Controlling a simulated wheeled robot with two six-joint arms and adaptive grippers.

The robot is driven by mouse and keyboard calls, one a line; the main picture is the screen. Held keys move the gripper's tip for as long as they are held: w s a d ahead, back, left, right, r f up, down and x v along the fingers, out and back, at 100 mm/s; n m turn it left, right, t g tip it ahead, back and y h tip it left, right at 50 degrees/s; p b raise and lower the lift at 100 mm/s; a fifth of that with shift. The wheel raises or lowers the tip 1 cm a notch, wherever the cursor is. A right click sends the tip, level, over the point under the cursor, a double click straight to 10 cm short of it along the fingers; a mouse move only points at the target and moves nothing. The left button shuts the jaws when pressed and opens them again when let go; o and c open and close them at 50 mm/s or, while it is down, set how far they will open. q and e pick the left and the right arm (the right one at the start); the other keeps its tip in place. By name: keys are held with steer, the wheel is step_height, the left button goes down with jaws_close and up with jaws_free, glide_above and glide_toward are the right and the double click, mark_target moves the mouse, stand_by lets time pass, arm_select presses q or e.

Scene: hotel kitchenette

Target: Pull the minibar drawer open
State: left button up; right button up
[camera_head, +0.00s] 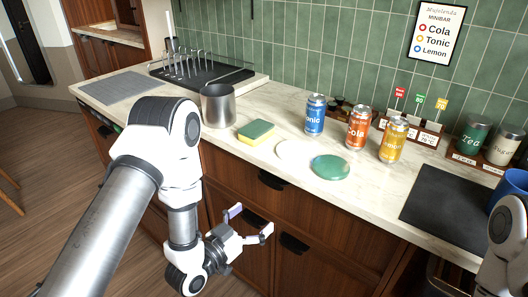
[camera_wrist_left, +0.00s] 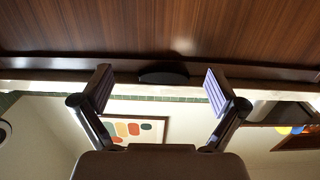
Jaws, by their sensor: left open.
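The minibar drawer (camera_head: 315,207) is a brown wood front under the counter, flush with the cabinet and shut. Its dark handle (camera_head: 272,180) sits near its top edge. My left gripper (camera_head: 251,221) is open and empty, in front of the cabinet and below that handle in the head view. In the left wrist view, which looks upside down, a dark handle (camera_wrist_left: 163,77) shows between the two spread fingers (camera_wrist_left: 160,84), apparently beyond them. I see no contact. My right gripper is not in view; only part of my right arm shows at the right edge.
On the counter (camera_head: 270,185) stand a metal canister (camera_head: 217,105), a sponge (camera_head: 256,132), a green disc (camera_head: 330,167), and blue (camera_head: 315,115), orange (camera_head: 357,127) and yellow (camera_head: 393,139) cans. Cabinet doors with dark handles (camera_head: 293,243) lie below the drawer.

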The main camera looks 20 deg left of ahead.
arm_select(q)
steer(key=p, duration=0.2)
glide_toward(270, 183)
steer(key=x, duration=0.2)
steer(key=shift+t, duration=0.3)
steer(key=x, duration=0.7)
steer(key=shift+w+d+f, duration=0.15)
steer(key=shift+w+f, duration=0.05)
steer(key=shift+w, duration=0.4)
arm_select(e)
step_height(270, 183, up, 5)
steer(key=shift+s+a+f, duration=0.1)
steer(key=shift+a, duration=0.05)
arm_select(q)
steer(key=c, duration=1.5)
